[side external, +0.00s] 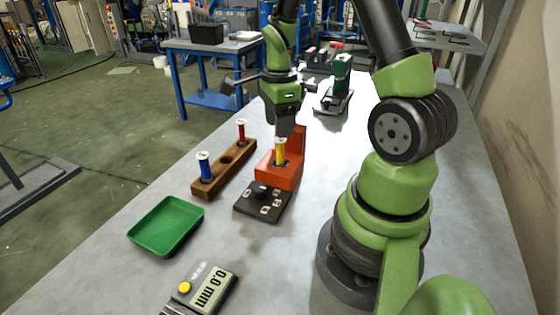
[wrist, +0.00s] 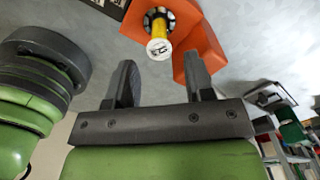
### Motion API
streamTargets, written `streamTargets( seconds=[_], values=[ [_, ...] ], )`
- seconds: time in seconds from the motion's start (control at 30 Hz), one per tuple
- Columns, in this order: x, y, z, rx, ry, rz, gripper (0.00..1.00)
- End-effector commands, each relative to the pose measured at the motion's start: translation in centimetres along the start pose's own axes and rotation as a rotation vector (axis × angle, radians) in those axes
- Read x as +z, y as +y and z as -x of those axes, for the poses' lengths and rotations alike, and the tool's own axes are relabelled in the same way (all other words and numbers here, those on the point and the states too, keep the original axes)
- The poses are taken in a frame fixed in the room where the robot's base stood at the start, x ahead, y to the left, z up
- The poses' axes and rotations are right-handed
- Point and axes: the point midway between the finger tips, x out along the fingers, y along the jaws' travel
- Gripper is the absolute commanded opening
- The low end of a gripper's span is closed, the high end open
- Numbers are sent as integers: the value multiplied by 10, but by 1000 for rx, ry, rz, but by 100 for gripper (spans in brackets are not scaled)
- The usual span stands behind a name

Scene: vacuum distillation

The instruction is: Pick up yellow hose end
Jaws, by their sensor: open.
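A yellow cylinder with a white cap (side external: 280,151), the only yellow piece of this kind in view, stands upright in an orange-red holder (side external: 288,178). In the wrist view the yellow piece (wrist: 159,32) sits in a dark round seat in the orange holder (wrist: 196,42). Its white end faces the camera. No hose is seen attached to it. My gripper (wrist: 160,84) is open, its two dark fingers apart with nothing between them. The yellow piece shows just beyond the fingertips, between their lines. In the side view my gripper (side external: 285,122) hangs just above the holder.
A wooden rack (side external: 224,167) holds a red piece (side external: 241,132) and a blue piece (side external: 205,168), left of the holder. A dark plate (side external: 262,203) lies in front of the holder. A green tray (side external: 166,226) and a gauge reading 0.0 mm (side external: 205,288) lie nearer. A green-black device (side external: 338,88) stands behind.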

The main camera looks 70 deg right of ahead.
Motion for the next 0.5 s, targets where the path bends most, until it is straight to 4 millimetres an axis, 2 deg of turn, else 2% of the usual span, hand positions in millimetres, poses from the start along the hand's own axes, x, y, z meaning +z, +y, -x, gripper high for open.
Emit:
streamTargets(
  seconds=[0.1, 0.33, 0.5],
  values=[
    [0, 1, -18, 6, 1, 1, 48],
    [0, 2, -38, 4, 0, 2, 48],
    [-2, 2, -64, 5, 0, 4, 48]
  ],
)
